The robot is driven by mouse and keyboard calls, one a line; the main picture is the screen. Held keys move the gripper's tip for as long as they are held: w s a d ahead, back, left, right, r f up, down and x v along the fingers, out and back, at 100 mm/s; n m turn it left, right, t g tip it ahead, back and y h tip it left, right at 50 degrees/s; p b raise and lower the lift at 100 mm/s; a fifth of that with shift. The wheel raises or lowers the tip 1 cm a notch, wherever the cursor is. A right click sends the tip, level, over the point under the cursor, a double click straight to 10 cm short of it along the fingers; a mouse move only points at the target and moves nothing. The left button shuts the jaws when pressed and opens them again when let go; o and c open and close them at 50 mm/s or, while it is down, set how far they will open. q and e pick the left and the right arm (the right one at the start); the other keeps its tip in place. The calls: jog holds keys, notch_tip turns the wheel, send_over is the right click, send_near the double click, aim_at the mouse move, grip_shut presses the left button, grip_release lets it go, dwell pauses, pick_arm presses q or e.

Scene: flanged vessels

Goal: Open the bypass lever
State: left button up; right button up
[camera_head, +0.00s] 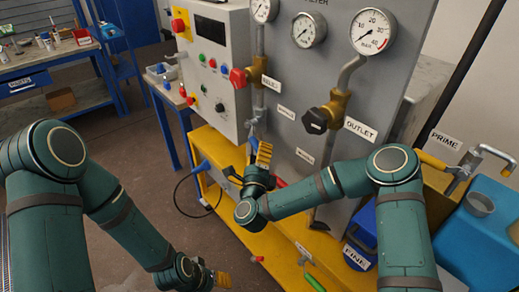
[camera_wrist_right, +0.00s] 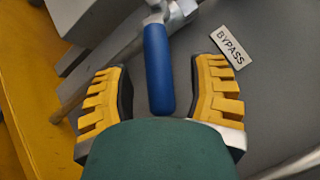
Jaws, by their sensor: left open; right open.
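The bypass lever (camera_wrist_right: 158,70) has a blue handle on a silver valve body (camera_wrist_right: 175,14) in the right wrist view. A BYPASS label (camera_wrist_right: 230,47) is on the grey panel to its right. My right gripper (camera_wrist_right: 158,98) is open, with one yellow-padded finger on each side of the handle and a visible gap to both. In the head view my right gripper (camera_head: 250,163) is at the lower part of the panel and hides most of the lever. My left gripper (camera_head: 218,280) is low at the bottom, away from the panel, over the floor.
The grey panel (camera_head: 322,85) carries gauges, a red-knobbed inlet valve (camera_head: 240,78) and a black-knobbed outlet valve (camera_head: 315,121). A white control box (camera_head: 212,70) stands to its left. A yellow base (camera_head: 270,243) lies below. A blue container (camera_head: 485,230) is at the right.

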jog(key=v, duration=0.6)
jog(key=shift+w, duration=0.1)
